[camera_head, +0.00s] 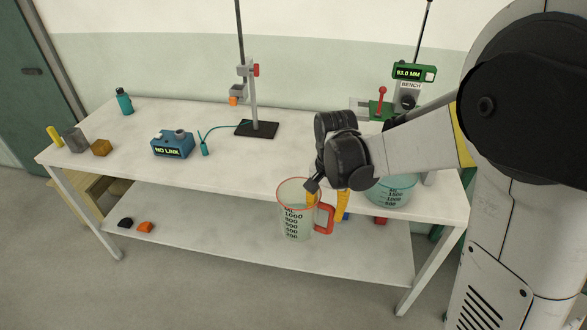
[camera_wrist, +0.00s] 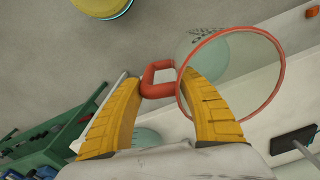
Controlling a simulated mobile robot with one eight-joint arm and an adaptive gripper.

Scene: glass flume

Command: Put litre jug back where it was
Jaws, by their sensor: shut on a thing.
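The litre jug (camera_head: 294,212) is clear, with dark volume marks, a red-orange rim and a red-orange handle (camera_head: 325,219). It is roughly upright, in front of the bench's front edge and apparently off the bench top. My gripper (camera_head: 327,204) has yellow fingers and is shut on the handle, one finger on each side. In the wrist view the handle (camera_wrist: 157,80) lies between the fingertips (camera_wrist: 162,78), with the jug's round rim (camera_wrist: 281,75) to the right. The jug looks empty. The jug's former place is not marked in view.
A teal-tinted graduated vessel (camera_head: 390,193) stands at the bench's right end, partly behind my arm. A green gauge (camera_head: 414,73) is behind it. A clamp stand (camera_head: 254,128) and a blue NO LINK box (camera_head: 172,146) stand further left. The bench top's front middle (camera_head: 230,170) is clear.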

